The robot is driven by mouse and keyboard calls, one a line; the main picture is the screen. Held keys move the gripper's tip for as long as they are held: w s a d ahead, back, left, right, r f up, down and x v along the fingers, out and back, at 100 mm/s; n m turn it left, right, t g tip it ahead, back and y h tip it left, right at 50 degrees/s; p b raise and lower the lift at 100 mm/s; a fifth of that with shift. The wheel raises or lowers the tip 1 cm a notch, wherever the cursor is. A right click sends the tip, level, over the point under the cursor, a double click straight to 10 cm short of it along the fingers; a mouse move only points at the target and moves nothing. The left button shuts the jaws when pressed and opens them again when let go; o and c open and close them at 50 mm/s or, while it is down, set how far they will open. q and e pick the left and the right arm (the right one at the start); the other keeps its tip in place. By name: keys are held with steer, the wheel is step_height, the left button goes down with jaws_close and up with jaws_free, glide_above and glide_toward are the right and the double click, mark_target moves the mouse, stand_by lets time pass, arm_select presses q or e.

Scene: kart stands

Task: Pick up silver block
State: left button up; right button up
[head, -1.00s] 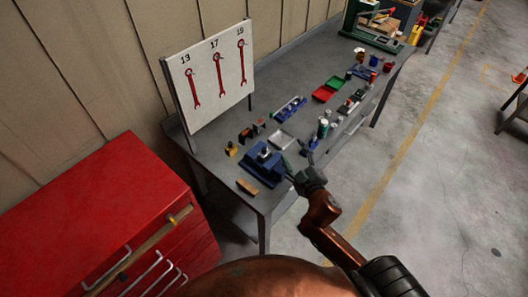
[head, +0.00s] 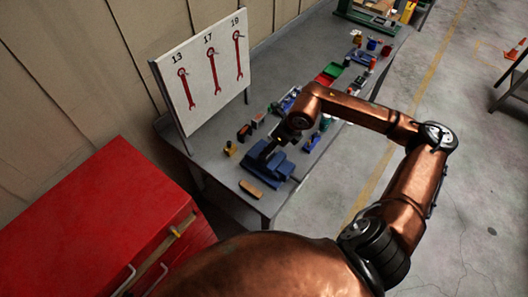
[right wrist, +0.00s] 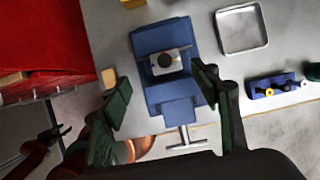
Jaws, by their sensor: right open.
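The silver block (right wrist: 167,62) sits in the jaws of a blue vise (right wrist: 178,110) in the right wrist view; a dark round mark shows on its top. The vise also stands near the bench's front end in the head view (head: 272,170), where my arm hides the block. My right gripper (right wrist: 157,76) is open above the vise. Its dark green fingers are on either side of the vise, with nothing between them gripped. What looks like my left gripper (right wrist: 48,140) shows small at the lower left of the right wrist view; its opening is unclear.
A wooden piece (head: 251,188) lies on the bench left of the vise. A metal tray (right wrist: 241,28) and a blue holder (right wrist: 282,88) are to its right in the wrist view. A red cabinet (head: 95,215) stands left of the bench, and a wrench board (head: 205,75) stands behind.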

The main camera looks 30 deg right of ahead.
steer(key=x, duration=0.2)
steer(key=p+x, duration=0.1)
steer(key=x, duration=0.1)
steer(key=d+x, duration=0.1)
steer(key=x, duration=0.1)
steer(key=shift+w+f, duration=0.15)
steer(key=shift+f, duration=0.35)
steer(key=shift+w+a+f, duration=0.1)
steer(key=shift+f, duration=0.2)
steer(key=shift+c, duration=0.3)
jaws_close()
steer(key=shift+r, duration=0.1)
